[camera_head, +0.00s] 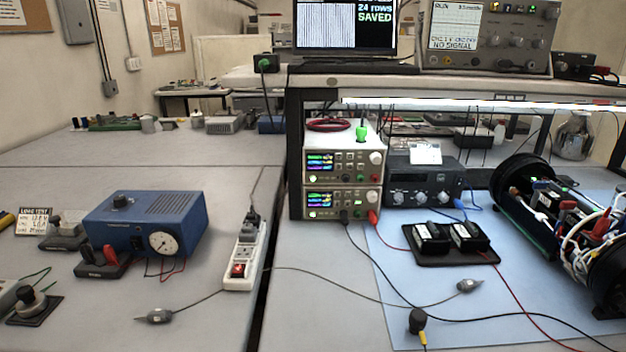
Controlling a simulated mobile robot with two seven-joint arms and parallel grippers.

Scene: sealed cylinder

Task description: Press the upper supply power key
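Two light-coloured bench power supplies are stacked under the shelf at the middle of the head view. I cannot tell for certain whether that spot is the power key. Neither of my grippers shows.
A white power strip (246,262) with a lit red switch and a blue meter box (147,225) are at left. Cables cross the blue mat (400,290). A black module pair (450,240) and an open cylinder (525,185) stand at right. The table before the supplies is fairly clear.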

